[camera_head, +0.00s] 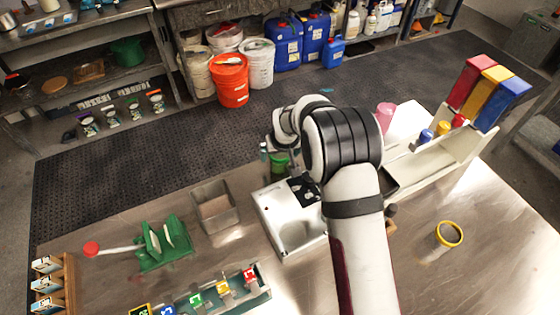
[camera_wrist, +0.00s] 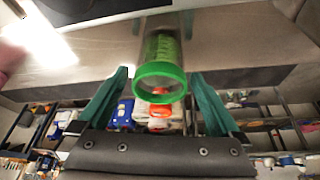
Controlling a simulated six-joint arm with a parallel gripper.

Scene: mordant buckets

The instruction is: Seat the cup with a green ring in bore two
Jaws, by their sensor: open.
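The cup with a green ring (camera_wrist: 160,84) is clear-walled, with green marks on its side. In the wrist view it lies between the two teal fingers of my gripper (camera_wrist: 158,75), with a visible gap at each side. The gripper is open. In the head view the green cup (camera_head: 280,161) shows beside my gripper (camera_head: 271,152), at the far edge of a pale metal block (camera_head: 275,222). This block has dark openings on top, partly hidden by my arm. I cannot tell which bore is number two.
A metal tray (camera_head: 214,207) and a green holder (camera_head: 165,246) are left of the block. A rack with red, yellow and blue bins (camera_head: 487,91) stands at right.

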